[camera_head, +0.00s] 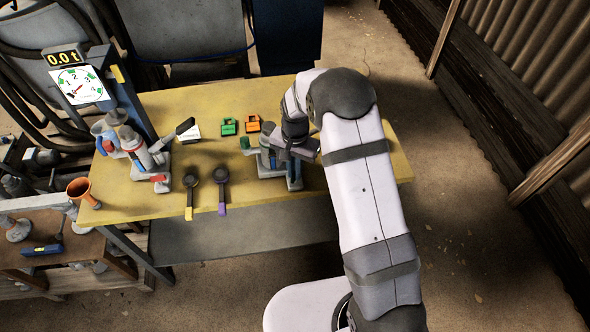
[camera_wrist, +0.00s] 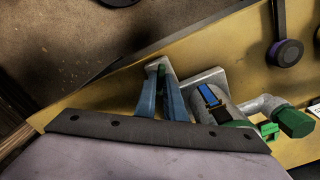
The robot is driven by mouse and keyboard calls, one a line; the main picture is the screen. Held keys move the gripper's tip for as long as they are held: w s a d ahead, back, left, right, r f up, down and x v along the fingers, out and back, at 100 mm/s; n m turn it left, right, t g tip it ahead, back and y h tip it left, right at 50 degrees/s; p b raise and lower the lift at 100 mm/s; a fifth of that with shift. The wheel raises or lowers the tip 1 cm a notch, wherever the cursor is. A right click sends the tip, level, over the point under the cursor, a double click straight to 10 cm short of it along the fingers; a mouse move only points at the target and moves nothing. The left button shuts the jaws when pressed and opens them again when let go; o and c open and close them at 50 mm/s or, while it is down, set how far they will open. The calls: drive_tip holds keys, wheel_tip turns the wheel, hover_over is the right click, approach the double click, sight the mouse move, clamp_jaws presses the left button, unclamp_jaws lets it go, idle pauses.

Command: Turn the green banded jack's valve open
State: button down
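The green banded jack (camera_head: 266,158) stands right of the table's middle, partly hidden by my gripper (camera_head: 298,149). Its green knob (camera_head: 244,142) sticks out to the left on a grey arm. In the wrist view the knob (camera_wrist: 295,122) lies at the right, with a smaller green part (camera_wrist: 268,130) beside the jack's grey body (camera_wrist: 220,107). My gripper is over the jack's right side, apart from the knob. In the wrist view its dark bar (camera_wrist: 155,133) covers part of the jack. Finger opening and any contact are unclear.
A second jack with red parts (camera_head: 150,160) stands at the left. Two dark round-headed tools (camera_head: 191,182) (camera_head: 221,175) lie between the jacks. Green (camera_head: 229,126) and orange (camera_head: 252,123) blocks sit behind. A display (camera_head: 64,58) reads 0.0 t.

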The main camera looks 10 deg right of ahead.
drive_tip(key=n+b, duration=0.1)
drive_tip(key=n, duration=0.3)
drive_tip(key=shift+n, duration=0.4)
drive_tip(key=c, duration=1.8)
unclamp_jaws()
drive_tip(key=shift+c, duration=0.2)
drive_tip(key=shift+r, duration=0.15)
drive_tip(key=shift+r+b, duration=1.1)
drive_tip(key=shift+r, duration=2.45)
